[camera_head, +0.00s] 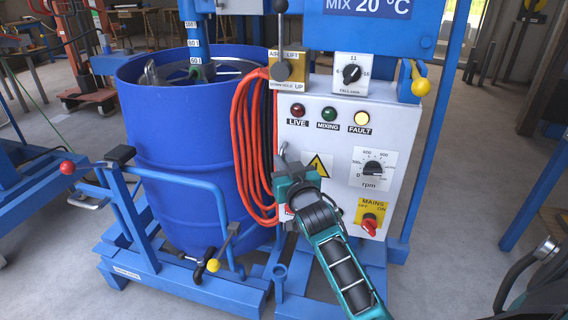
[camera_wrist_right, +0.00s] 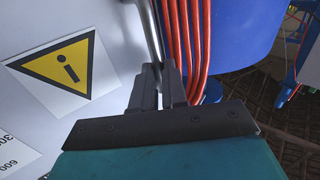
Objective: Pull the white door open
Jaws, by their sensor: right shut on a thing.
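The white door (camera_head: 335,130) is the front panel of the control box and looks shut. It carries lamps, a yellow warning label and dials. A metal bar handle (camera_head: 283,150) stands at its left edge, and the bar also shows in the right wrist view (camera_wrist_right: 151,35). My right gripper (camera_head: 287,168) reaches up from below to the handle. In the right wrist view its fingers (camera_wrist_right: 159,85) are closed around the lower part of the bar, partly hiding it. My left gripper is not in view.
Orange hoses (camera_head: 245,150) hang just left of the handle, close to my fingers. A blue drum (camera_head: 180,155) stands behind them on a blue frame (camera_head: 190,290). A red mains switch (camera_head: 369,224) sits low on the door. Open floor (camera_head: 465,190) lies to the right.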

